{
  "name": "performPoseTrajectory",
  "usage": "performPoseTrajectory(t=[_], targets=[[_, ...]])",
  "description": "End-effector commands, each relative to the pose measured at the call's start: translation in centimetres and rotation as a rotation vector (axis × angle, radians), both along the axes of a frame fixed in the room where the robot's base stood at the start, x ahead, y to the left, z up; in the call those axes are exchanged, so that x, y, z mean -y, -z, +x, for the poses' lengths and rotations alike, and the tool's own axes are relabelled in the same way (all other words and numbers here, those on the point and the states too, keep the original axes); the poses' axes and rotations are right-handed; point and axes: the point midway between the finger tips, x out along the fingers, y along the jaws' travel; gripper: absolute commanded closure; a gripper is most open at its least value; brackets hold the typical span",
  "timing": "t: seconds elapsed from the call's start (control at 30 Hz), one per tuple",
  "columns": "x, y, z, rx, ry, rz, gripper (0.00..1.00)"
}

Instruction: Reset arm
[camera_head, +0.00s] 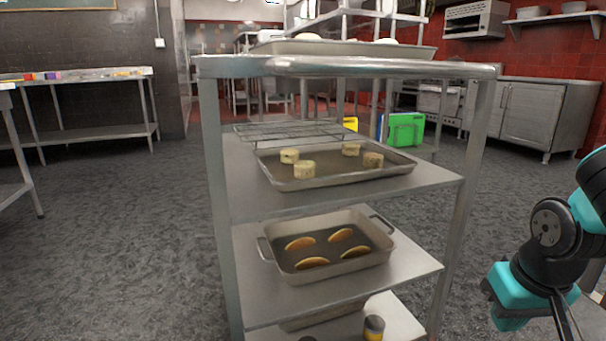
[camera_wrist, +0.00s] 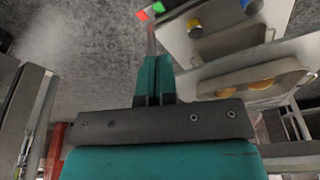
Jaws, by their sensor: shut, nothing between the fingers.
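My gripper (camera_wrist: 153,78) shows in the wrist view with its two teal fingers together and nothing between them. It hangs over the grey floor beside a metal shelf rack, apart from it. In the head view my arm is at the right edge, to the right of the rack, and the fingertips do not show clearly there.
The metal rack (camera_head: 333,66) stands close in front. Its shelves hold a baking tray (camera_head: 335,172) with several pale pastries and a roasting pan (camera_head: 340,265) with flat pastries. A green box (camera_head: 405,130) and steel cabinets (camera_head: 530,110) stand behind. The left floor is clear.

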Motion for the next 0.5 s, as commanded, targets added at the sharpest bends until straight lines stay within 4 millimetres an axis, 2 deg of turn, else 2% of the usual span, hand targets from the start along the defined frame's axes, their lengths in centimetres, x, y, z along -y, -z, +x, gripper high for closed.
performPoseTrajectory(t=[0.03,0.13,0.27,0.4,0.47,0.5], targets=[[-0.3,-0.1,-1.8,0.014,-0.049,-0.014,1.0],[-4.3,-3.6,-2.5,0.0,-0.163,0.07,1.0],[-8.8,-7.3,-5.1,-0.028,-0.329,0.16,1.0],[-13.1,-11.9,-9.3,-0.065,-0.556,0.242,1.0],[-14.6,-14.0,-11.7,-0.085,-0.672,0.269,1.0],[-15.0,-15.8,-12.4,-0.095,-0.702,0.276,1.0]])
